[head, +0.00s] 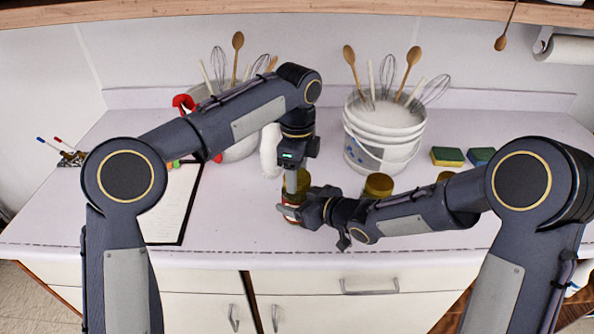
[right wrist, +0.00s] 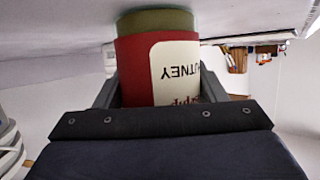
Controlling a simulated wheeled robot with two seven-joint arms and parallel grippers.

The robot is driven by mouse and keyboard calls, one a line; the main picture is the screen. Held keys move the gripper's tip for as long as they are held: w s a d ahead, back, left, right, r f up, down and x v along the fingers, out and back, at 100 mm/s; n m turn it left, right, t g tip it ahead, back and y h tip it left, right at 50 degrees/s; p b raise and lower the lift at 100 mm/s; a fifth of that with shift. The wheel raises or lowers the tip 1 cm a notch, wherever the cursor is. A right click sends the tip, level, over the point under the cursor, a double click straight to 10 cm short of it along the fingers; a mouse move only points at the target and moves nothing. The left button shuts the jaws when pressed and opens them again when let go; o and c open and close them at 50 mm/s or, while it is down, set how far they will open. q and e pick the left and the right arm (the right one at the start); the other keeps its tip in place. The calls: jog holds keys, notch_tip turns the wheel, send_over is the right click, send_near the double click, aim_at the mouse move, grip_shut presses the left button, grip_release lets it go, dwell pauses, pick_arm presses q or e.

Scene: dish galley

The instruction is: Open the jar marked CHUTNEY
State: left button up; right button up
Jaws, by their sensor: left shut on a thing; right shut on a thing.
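In the right wrist view the jar (right wrist: 140,65) shows a red band, an olive band and a white label reading "UTNEY" upside down. My left gripper (head: 297,185) points straight down and is shut on the jar's top; its fingertips are partly hidden. My right gripper (head: 297,211) comes in level from the right and is shut around the jar's body. In the right wrist view its fingers (right wrist: 158,90) flank the jar.
Another gold-topped jar (head: 378,186) stands behind my right forearm, and a further one (head: 445,177) is partly hidden. A white bucket of utensils (head: 385,135) stands behind. Sponges (head: 447,156) lie at right. A clipboard (head: 170,205) lies at left.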

pick_arm(q)
jog(key=n, duration=0.2)
jog(key=shift+n, duration=0.4)
jog(key=o, duration=1.1)
jog(key=shift+r, duration=0.1)
